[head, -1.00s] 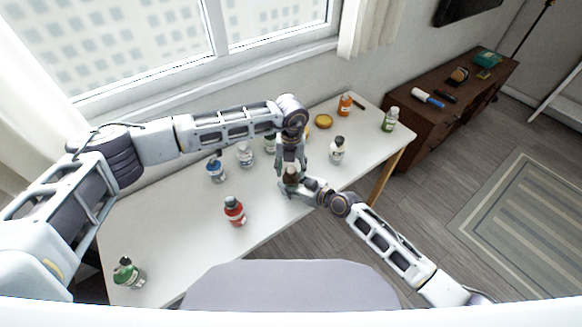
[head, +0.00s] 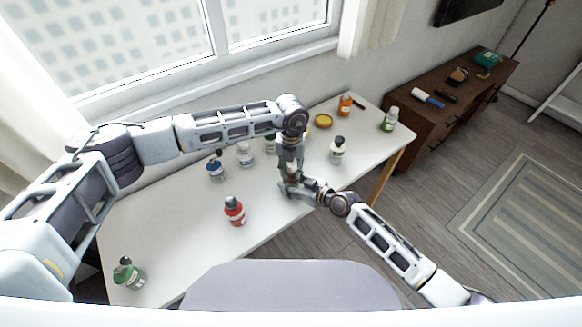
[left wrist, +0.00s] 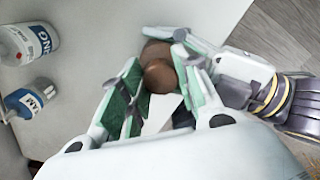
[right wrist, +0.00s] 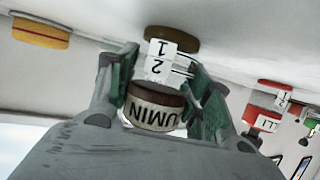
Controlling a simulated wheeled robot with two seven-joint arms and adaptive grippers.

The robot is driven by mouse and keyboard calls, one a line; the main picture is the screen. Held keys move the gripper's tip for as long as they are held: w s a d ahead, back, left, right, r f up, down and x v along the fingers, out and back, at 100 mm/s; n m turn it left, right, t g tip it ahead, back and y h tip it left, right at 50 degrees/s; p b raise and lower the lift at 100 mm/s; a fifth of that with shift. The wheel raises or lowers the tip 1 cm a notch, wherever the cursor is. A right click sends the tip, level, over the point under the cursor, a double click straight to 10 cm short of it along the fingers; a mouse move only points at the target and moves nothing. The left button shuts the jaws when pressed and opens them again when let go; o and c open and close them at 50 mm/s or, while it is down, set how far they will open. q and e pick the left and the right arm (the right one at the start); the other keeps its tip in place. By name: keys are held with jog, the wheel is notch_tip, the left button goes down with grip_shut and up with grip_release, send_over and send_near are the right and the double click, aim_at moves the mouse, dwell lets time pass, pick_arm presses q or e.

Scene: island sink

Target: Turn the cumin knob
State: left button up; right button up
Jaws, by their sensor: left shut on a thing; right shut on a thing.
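The cumin piece (right wrist: 155,108) has a brown top and a pale band with partly hidden lettering that ends in "UMIN". In the right wrist view a white label marked 1 and 2 (right wrist: 160,58) and a brown round part (right wrist: 172,34) lie beyond it. In the left wrist view the brown round top (left wrist: 161,75) shows between the fingers. My left gripper (head: 291,172) reaches down from above, shut on the cumin piece. My right gripper (head: 293,189) comes from the front right, also shut on it, just below the left one. The hands hide much of it in the head view.
Several bottles stand on the white table (head: 175,240): a red one (head: 234,213) in front, a blue one (head: 215,170), a green one (head: 127,275) at the near left and a white one (head: 337,152) to the right. A yellow disc (head: 323,121) lies behind.

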pick_arm(q)
jog(key=m, duration=1.5)
jog(key=shift+d+m, duration=0.1)
jog(key=shift+m, duration=0.3)
jog(key=m, duration=0.4)
jog(key=shift+m, duration=0.4)
jog(key=shift+s, duration=0.1)
jog(key=o, duration=1.1)
jog(key=shift+c, duration=0.2)
jog(key=shift+r, duration=0.1)
